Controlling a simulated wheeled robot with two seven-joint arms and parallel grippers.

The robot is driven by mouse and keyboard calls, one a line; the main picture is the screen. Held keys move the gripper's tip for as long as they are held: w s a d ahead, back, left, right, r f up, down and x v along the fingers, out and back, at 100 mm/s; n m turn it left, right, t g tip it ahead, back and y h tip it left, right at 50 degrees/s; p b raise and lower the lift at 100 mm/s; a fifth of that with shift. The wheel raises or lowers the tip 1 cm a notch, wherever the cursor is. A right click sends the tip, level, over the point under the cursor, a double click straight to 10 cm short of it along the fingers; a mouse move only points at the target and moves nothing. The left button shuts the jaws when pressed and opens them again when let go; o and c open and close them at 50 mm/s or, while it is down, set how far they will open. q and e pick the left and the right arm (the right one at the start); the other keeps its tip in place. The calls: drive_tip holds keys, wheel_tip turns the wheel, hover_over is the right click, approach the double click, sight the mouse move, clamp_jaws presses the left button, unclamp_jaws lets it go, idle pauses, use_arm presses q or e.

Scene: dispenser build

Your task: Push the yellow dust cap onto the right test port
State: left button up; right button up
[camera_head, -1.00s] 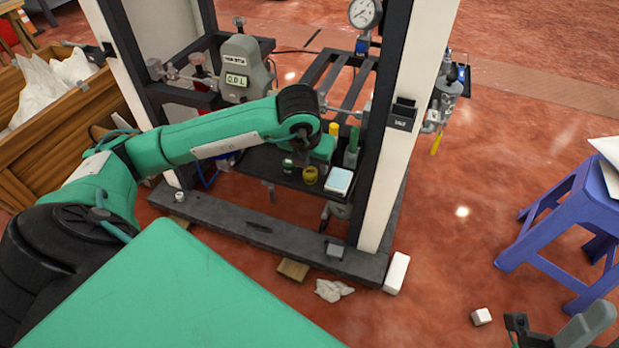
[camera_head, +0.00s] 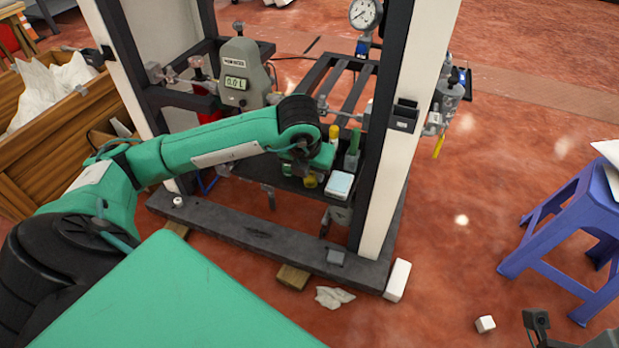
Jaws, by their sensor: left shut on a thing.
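My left gripper (camera_head: 301,170) is over the dark shelf inside the frame, mostly hidden under its own wrist. It is shut on a small yellow piece, which I take for the yellow dust cap (camera_head: 310,182); only its lower part shows, at shelf height beside a pale blue-white box. The right test port cannot be told apart for certain; metal fittings (camera_head: 433,122) sit on the right post's outer side. Part of what seems to be my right gripper (camera_head: 537,322) shows at the bottom right edge, cut off, its jaws unclear.
The pale box (camera_head: 340,185), a yellow-topped piece (camera_head: 333,133) and a green-topped bottle (camera_head: 353,148) crowd the shelf. The white right post (camera_head: 386,190) stands close by. A gauge (camera_head: 364,14) is above, a blue stool (camera_head: 570,225) to the right. Floor between post and stool is open.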

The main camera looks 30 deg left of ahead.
sight(311, 174)
use_arm(q)
drive_tip(key=shift+r, duration=0.15)
drive_tip(key=shift+r+p, duration=1.8)
drive_tip(key=shift+r, duration=0.85)
